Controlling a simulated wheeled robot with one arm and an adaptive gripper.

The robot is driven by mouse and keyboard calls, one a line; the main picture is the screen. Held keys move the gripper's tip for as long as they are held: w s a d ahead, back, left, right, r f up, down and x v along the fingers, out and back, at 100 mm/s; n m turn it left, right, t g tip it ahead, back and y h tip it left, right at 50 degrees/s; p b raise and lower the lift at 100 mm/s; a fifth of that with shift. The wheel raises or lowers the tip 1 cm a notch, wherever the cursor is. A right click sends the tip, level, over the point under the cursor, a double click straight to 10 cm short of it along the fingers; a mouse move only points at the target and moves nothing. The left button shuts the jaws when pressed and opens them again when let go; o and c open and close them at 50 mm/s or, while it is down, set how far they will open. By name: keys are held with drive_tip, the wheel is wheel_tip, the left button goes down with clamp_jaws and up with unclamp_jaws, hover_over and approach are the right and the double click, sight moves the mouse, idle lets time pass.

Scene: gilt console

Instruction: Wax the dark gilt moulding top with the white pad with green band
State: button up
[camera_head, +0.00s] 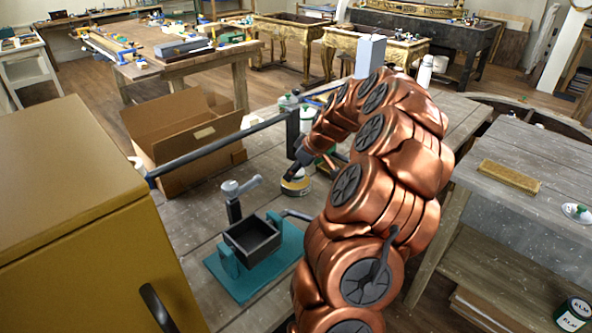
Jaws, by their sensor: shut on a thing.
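My gripper (293,174) is dark and points down over the grey plank bench, partly hidden by my copper arm. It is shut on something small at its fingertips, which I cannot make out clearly. A round pale thing with a yellowish band (296,187) is right at the fingertips; I cannot tell whether it is held or stands beneath. A white round thing with green on it (577,212) lies on the right table and resembles the pad. A dull gold moulding piece (509,177) lies flat on that table, apart from my gripper.
A dark vise on a teal base (252,248) stands in front of my gripper. An open cardboard box (186,137) is at the left, crossed by a dark bar. A mustard cabinet (75,205) fills the left foreground. A gap separates the bench from the right table (530,235).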

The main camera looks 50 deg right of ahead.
drive_tip(key=shift+f+b, duration=0.4)
drive_tip(key=shift+f, duration=0.05)
idle(0.5)
drive_tip(key=shift+f+b, duration=0.15)
drive_tip(key=shift+b, duration=0.5)
idle(2.8)
drive_tip(key=shift+r+b, duration=0.4)
drive_tip(key=shift+r, duration=3.2)
